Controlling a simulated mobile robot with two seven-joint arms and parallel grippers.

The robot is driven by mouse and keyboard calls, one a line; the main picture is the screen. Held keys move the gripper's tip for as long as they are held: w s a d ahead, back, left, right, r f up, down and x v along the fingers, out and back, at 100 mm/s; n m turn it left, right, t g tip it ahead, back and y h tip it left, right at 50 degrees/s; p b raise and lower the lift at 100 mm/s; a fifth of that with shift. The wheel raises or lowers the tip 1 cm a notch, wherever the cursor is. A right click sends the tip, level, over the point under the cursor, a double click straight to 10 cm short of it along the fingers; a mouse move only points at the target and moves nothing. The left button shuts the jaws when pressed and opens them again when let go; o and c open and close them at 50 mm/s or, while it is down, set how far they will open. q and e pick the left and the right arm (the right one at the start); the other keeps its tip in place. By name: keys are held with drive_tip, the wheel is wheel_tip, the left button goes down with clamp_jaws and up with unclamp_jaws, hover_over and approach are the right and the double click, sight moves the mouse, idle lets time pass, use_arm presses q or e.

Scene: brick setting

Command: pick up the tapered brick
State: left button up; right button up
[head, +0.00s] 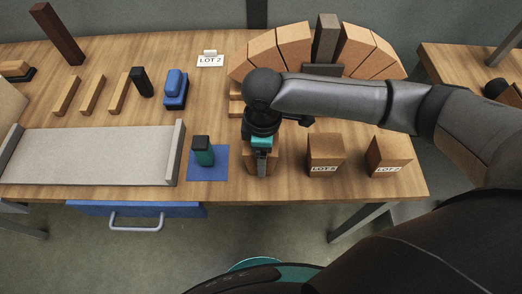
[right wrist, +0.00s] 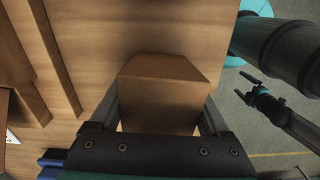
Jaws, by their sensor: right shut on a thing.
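The tapered brick (right wrist: 162,100) is a plain brown block with a sloped top face, seen close up in the right wrist view. It sits between the two fingers of my right gripper (right wrist: 162,122), which is shut on it. In the head view my right gripper (head: 261,160) points down at the table's front edge, just right of the blue mat. It hides most of the brick (head: 248,161) there. I cannot tell whether the brick touches the table. My left gripper is outside the head view; a small dark gripper (right wrist: 246,88) shows over the floor in the right wrist view, its jaws unclear.
Two labelled wooden blocks (head: 325,150) (head: 388,152) stand to the right. A dark-capped green object (head: 202,152) stands on the blue mat (head: 220,173) to the left. A brick arch (head: 280,48) stands behind my right arm. A grey tray (head: 95,155) fills the left front.

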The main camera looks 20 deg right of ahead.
drive_tip(key=c, duration=0.6)
drive_tip(key=shift+r, duration=0.1)
